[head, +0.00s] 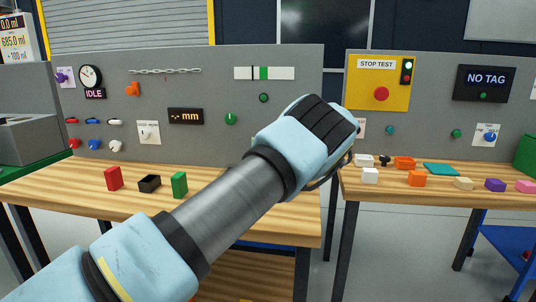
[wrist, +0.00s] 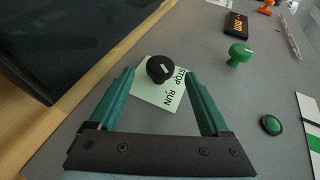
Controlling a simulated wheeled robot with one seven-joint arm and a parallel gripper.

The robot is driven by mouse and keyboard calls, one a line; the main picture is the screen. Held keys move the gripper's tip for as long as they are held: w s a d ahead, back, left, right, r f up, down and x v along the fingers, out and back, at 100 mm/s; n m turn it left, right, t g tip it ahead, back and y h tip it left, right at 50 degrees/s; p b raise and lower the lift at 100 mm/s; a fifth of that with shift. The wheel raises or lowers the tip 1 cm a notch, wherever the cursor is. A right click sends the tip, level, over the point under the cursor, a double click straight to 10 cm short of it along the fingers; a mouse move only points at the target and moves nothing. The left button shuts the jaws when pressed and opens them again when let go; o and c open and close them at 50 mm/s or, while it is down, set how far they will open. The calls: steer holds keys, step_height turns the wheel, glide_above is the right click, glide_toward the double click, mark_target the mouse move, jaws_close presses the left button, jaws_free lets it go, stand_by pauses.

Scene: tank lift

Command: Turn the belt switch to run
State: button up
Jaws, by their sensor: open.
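The belt switch is a round black knob (wrist: 160,68) with a pale pointer mark, on a pale plate (wrist: 157,95) lettered STOP and RUN. Its mark points roughly toward the STOP word. My gripper (wrist: 158,74) is open, its two green fingers on either side of the knob in the wrist view. The knob appears between and slightly beyond the fingertips; I cannot tell whether they touch it. In the head view my wrist (head: 310,135) is in front of the grey panel and hides the switch and the fingers.
A green knob (wrist: 240,52) and a green button (wrist: 271,125) are on the same panel (head: 205,75). The wooden bench (head: 90,190) below holds a red block (head: 113,178), a black block (head: 149,183) and a green block (head: 179,185). A second bench stands at the right.

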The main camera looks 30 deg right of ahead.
steer(key=v, duration=0.7)
steer(key=shift+s+d+r+b, duration=0.1)
steer(key=shift+s+r+b, duration=0.05)
steer(key=shift+s+b, duration=0.2)
